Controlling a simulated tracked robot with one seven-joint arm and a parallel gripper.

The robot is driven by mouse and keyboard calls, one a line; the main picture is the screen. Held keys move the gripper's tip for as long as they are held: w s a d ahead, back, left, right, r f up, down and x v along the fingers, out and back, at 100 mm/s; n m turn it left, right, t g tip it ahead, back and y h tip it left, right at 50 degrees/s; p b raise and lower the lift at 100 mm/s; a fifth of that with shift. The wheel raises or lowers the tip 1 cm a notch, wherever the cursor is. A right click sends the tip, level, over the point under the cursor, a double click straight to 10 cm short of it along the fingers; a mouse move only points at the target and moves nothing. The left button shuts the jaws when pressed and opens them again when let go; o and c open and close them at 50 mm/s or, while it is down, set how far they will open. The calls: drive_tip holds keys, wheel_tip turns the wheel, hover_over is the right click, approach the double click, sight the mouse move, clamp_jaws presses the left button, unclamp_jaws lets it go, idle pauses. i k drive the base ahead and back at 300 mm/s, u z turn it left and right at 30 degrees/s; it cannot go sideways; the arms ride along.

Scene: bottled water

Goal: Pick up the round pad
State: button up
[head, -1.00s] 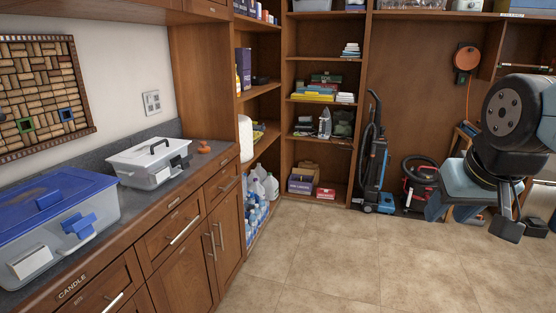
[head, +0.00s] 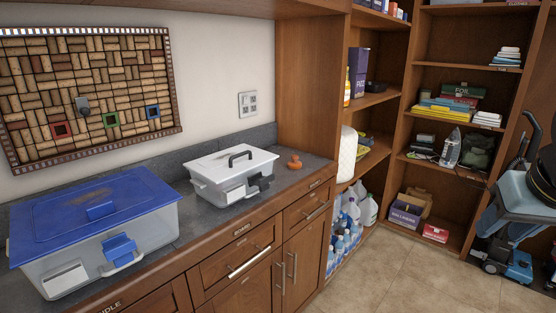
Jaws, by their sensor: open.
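I cannot make out a thing that is surely the round pad. A small orange-brown rounded thing (head: 295,162) sits on the counter, right of the white-lidded box; it is too small to identify.
On the counter (head: 200,235) stand a blue-lidded bin (head: 95,215) and a white-lidded box (head: 232,170). A cork board (head: 90,85) hangs on the wall. Bottles (head: 347,225) and shelves (head: 465,65) stand beyond. The floor (head: 400,285) in front of the cabinets is clear.

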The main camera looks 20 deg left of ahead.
sight(294, 164)
drive_tip(key=u, duration=0.45)
drive_tip(key=i, duration=1.6)
drive_tip(key=u, duration=0.5)
